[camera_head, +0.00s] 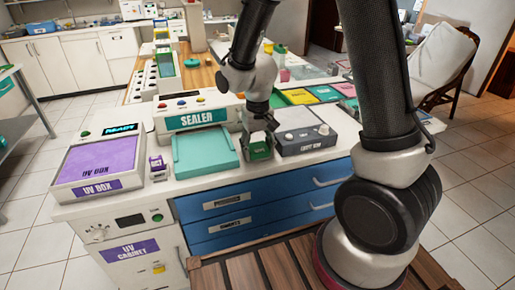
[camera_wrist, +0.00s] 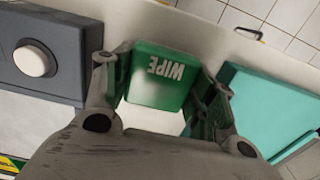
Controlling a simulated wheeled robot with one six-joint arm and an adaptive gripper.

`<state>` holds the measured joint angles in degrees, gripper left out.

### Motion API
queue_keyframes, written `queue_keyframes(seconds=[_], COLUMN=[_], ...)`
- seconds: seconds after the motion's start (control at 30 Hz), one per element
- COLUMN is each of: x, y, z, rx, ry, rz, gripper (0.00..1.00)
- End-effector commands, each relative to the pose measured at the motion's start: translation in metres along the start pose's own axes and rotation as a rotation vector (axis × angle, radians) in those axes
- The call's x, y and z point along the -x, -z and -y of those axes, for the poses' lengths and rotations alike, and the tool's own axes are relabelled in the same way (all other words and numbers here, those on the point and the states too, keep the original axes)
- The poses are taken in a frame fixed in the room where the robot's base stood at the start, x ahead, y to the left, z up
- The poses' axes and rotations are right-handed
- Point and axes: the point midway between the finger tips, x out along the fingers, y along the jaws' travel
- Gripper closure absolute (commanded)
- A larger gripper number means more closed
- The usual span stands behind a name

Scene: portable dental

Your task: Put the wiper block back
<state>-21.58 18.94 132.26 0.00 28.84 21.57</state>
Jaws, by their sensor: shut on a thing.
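The wiper block is a green block (camera_wrist: 160,72) marked "WIPE". In the wrist view it sits between the two fingers of my gripper (camera_wrist: 160,100), which is shut on it. In the head view the block (camera_head: 259,150) is at the front part of the white counter, below my gripper (camera_head: 259,140). It is between the teal tray of the sealer and the grey light box. I cannot tell whether its underside touches the counter.
The teal tray (camera_head: 205,152) lies left of the block, and the grey light box (camera_head: 302,139) stands close on its right. The sealer (camera_head: 198,108) is behind. A purple UV box (camera_head: 100,160) and a small purple block (camera_head: 157,166) stand further left. Blue drawers (camera_head: 250,212) are below the counter edge.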

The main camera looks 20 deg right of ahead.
Motion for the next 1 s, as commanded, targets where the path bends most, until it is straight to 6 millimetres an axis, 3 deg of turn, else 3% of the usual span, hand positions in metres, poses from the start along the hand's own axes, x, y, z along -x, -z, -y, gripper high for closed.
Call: queue_keyframes(seconds=[0.3,0.33,0.43,0.47,0.8,1.0], x=[-0.002,-0.003,-0.002,-0.002,-0.001,0.026], y=[0.000,0.000,0.000,0.000,0.000,0.002], z=[0.000,0.000,0.000,0.000,0.000,0.001], rx=[0.000,0.000,0.000,0.000,0.000,0.000], ry=[0.000,0.000,0.000,0.000,0.001,0.002], rz=[0.000,0.000,0.000,-0.001,-0.001,-0.006], gripper=[0.66,0.42,0.24,0.22,0.22,0.22])
